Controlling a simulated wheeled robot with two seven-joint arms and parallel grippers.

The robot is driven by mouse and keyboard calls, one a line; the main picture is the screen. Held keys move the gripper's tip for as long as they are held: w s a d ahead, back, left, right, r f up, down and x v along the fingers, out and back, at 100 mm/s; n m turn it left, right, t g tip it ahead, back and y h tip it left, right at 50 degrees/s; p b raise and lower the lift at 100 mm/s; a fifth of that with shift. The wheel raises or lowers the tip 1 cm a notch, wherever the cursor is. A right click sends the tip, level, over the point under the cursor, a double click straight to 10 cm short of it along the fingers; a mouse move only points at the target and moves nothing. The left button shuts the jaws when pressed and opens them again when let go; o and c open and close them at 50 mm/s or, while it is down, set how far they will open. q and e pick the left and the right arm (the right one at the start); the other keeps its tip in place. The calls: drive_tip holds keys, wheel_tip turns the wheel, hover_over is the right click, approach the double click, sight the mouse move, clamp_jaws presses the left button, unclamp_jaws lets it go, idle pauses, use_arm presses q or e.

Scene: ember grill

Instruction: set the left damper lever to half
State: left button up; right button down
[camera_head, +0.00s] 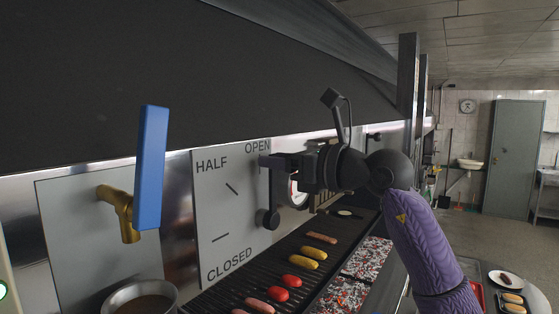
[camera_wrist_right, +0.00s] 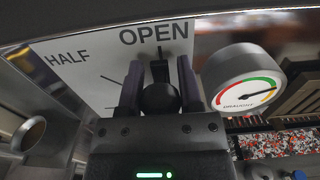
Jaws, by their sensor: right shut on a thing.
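The left damper lever (camera_head: 273,192) is a dark bar on a white plate (camera_head: 215,240) marked OPEN, HALF and CLOSED. Its round hub shows low at the plate's right side, and the bar stands about upright, toward OPEN. My right gripper (camera_head: 270,162) is shut on the upper end of the lever, just below the OPEN label. In the right wrist view, the black round knob (camera_wrist_right: 160,98) sits between the two fingers, with a dark mark under OPEN just beyond it. The HALF mark is to the left. My left gripper is not in view.
A blue handle (camera_head: 151,165) on a brass valve stands out at left, above a pot (camera_head: 140,299). A draught gauge (camera_wrist_right: 244,80) is close right of my gripper. The grill (camera_head: 320,255) below carries sausages and red and yellow food. The dark hood hangs above.

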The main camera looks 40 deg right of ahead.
idle(0.6)
drive_tip(key=a+n, duration=0.1)
drive_tip(key=a+n+b, duration=0.1)
drive_tip(key=s+a+n+b, duration=0.1)
drive_tip(key=n, duration=0.1)
drive_tip(key=shift+a+f, duration=0.15)
drive_tip(key=shift+f, duration=0.25)
drive_tip(key=a+n+b, duration=0.1)
drive_tip(key=a+f+n, duration=0.1)
drive_tip(key=shift+s+a+f+n+b, duration=0.1)
drive_tip(key=shift+s+a+n+b, duration=0.1)
drive_tip(key=shift+s+n+b, duration=0.2)
drive_tip(key=shift+s+a+f+n+b, duration=0.15)
drive_tip(key=shift+a+f+n+b, duration=0.4)
drive_tip(key=shift+n, duration=0.55)
drive_tip(key=shift+a, duration=0.15)
drive_tip(key=shift+c, duration=1.4)
unclamp_jaws()
